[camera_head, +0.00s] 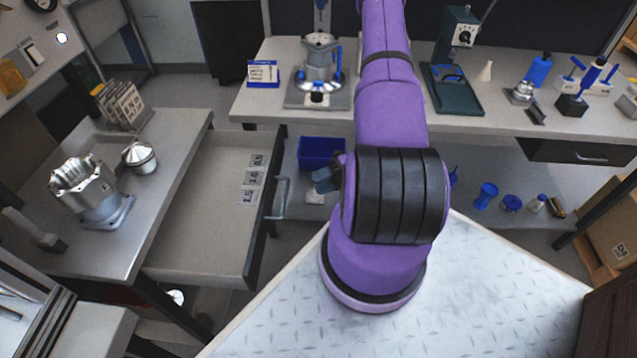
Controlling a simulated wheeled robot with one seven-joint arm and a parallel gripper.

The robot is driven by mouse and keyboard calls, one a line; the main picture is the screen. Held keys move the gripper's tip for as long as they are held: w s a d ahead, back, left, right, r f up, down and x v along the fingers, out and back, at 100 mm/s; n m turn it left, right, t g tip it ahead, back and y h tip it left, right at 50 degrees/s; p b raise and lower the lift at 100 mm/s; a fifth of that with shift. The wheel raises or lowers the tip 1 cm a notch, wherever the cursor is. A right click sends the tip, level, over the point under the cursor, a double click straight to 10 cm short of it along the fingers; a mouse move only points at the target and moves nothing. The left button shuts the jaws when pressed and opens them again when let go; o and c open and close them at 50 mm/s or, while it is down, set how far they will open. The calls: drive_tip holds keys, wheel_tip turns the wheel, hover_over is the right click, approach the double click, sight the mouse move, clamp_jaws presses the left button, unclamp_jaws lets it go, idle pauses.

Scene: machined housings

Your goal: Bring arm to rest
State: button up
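My purple arm (392,118) rises from the light patterned plate in front and runs up out of the top edge of the picture. A wide black ribbed joint (395,196) sits low on it. My gripper is not in view, so its opening and anything it may hold are hidden. A small blue-grey piece (326,181) shows just left of the black joint; I cannot tell what it belongs to.
At left, an open, mostly empty drawer (195,215) juts out beside a bench with a metal housing (88,190) and a cone-topped part (139,157). The back bench (262,110) bears another housing (319,62) and a dark green press (455,75). A blue bin (320,152) is below.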

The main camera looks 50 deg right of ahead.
drive_tip(key=shift+r, duration=0.1)
idle(0.3)
drive_tip(key=w+a+r+n+g+h, duration=0.1)
drive_tip(key=w+a+r+n+g, duration=0.15)
drive_tip(key=r+n, duration=0.5)
drive_tip(key=w+a+r+n+g+h, duration=0.15)
drive_tip(key=r+n+g, duration=0.25)
drive_tip(key=r+n, duration=0.4)
drive_tip(key=w+a+r+n+g+h, duration=0.2)
drive_tip(key=a+r+n+g, duration=0.1)
drive_tip(key=r+n, duration=0.55)
drive_tip(key=s+a+r+n+t+h, duration=0.2)
drive_tip(key=s+a+r+n+h, duration=0.1)
drive_tip(key=r+n, duration=0.3)
drive_tip(key=s+a+r+n+t+h, duration=0.2)
drive_tip(key=r+n, duration=0.4)
drive_tip(key=r, duration=0.3)
drive_tip(key=s+a+r+n+t+h, duration=0.2)
drive_tip(key=s+a+r+n+h, duration=0.2)
drive_tip(key=s+r+n, duration=0.2)
wheel_tip(320, 180, up, 2)
drive_tip(key=shift+a+n+t, duration=0.2)
drive_tip(key=shift+n+t, duration=0.15)
drive_tip(key=shift+n, duration=0.25)
